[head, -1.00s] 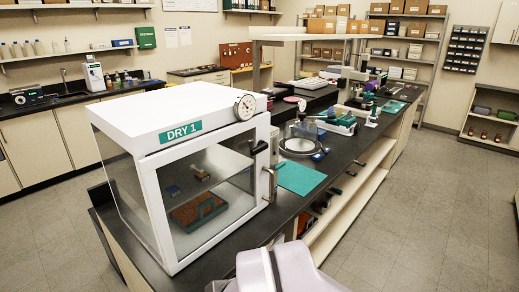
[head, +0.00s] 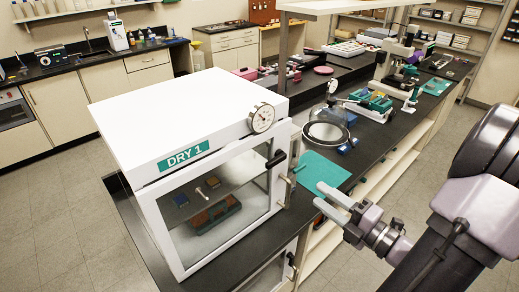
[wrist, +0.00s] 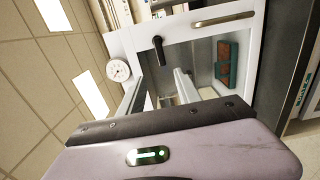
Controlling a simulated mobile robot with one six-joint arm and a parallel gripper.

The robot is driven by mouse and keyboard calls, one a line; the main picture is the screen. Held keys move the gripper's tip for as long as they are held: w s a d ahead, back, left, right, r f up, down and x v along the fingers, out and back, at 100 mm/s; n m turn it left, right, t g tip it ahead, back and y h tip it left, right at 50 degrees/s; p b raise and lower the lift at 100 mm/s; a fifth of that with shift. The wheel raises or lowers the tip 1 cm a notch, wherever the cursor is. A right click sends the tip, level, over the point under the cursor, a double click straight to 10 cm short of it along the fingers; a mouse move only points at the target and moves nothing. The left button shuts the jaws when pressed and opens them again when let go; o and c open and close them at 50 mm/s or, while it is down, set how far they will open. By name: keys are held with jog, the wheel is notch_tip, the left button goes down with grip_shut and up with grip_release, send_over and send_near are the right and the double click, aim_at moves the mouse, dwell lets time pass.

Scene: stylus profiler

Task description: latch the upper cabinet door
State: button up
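The upper cabinet, white and labelled DRY 1 (head: 190,112), stands on the bench end. Its glass door (head: 222,200) looks closed against the frame; a small gap cannot be ruled out. A black latch lever (head: 276,159) sits at the door's right edge, roughly crosswise, above a metal bar handle (head: 290,190). The wrist view shows the lever (wrist: 158,50) and bar handle (wrist: 223,19) turned sideways. My gripper (head: 320,196) is open and empty, right of the door handle and apart from it. Its fingers (wrist: 157,90) point towards the latch side in the wrist view.
A round dial gauge (head: 261,118) is on the cabinet's upper corner. A lower cabinet with its own black lever (head: 292,262) is below. A teal mat (head: 322,172) and glass dome (head: 327,125) lie on the bench behind my gripper. The floor at right is free.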

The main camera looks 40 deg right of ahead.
aim_at(274, 165)
jog(key=w, duration=0.5)
jog(key=w+a+b, duration=0.1)
jog(key=w, duration=1)
jog(key=shift+w+a, duration=0.2)
jog(key=shift+a, duration=0.2)
grip_shut()
